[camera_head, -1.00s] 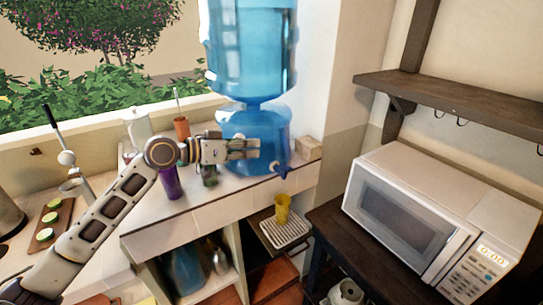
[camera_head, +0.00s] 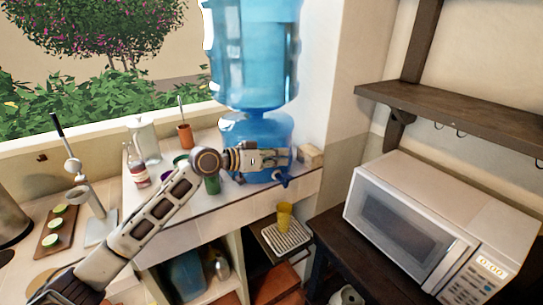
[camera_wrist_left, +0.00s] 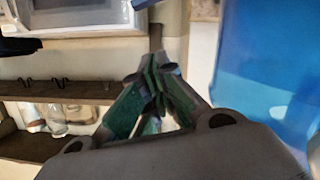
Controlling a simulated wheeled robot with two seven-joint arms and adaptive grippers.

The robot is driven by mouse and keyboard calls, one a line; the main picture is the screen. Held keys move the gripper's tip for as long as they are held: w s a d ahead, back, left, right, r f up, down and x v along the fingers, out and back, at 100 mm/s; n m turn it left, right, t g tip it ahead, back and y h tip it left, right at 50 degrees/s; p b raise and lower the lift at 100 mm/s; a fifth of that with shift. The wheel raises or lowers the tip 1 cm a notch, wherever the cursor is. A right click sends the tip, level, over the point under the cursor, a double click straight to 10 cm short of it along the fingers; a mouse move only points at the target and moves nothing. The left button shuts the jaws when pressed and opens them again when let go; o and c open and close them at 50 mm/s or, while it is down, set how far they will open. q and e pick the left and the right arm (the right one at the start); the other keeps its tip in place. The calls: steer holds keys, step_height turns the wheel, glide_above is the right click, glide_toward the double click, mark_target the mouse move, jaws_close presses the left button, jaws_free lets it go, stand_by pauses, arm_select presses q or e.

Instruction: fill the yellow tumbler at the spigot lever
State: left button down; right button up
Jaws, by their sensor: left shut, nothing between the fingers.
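The yellow tumbler (camera_head: 284,216) stands upright on a white slatted drip tray (camera_head: 272,237), below the front edge of the counter. The blue spigot (camera_head: 283,180) juts from the lower front of the blue water dispenser (camera_head: 258,135), above the tumbler. My left gripper (camera_head: 289,157) is shut and empty, in front of the dispenser and just above the spigot in the head view. I cannot tell whether it touches the lever. In the left wrist view the green-padded fingers (camera_wrist_left: 155,68) meet, with the blue dispenser (camera_wrist_left: 262,70) at right. My right gripper is not in view.
A small tan box (camera_head: 310,156) sits right of the dispenser. A green cup (camera_head: 212,184), a bottle (camera_head: 137,168) and a terracotta cup (camera_head: 185,136) stand on the counter near my left arm. A microwave (camera_head: 410,225) fills the right side under a shelf (camera_head: 450,105).

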mark_target(287, 176)
arm_select(q)
steer(key=f, duration=0.2)
steer(key=d+f+p, duration=0.1)
steer(key=f, duration=0.1)
steer(key=shift+s+d, duration=0.2)
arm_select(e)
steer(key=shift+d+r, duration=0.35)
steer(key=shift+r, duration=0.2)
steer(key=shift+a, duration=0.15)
arm_select(q)
steer(key=shift+f, duration=0.1)
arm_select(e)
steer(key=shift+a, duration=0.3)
arm_select(q)
steer(key=shift+s, duration=0.1)
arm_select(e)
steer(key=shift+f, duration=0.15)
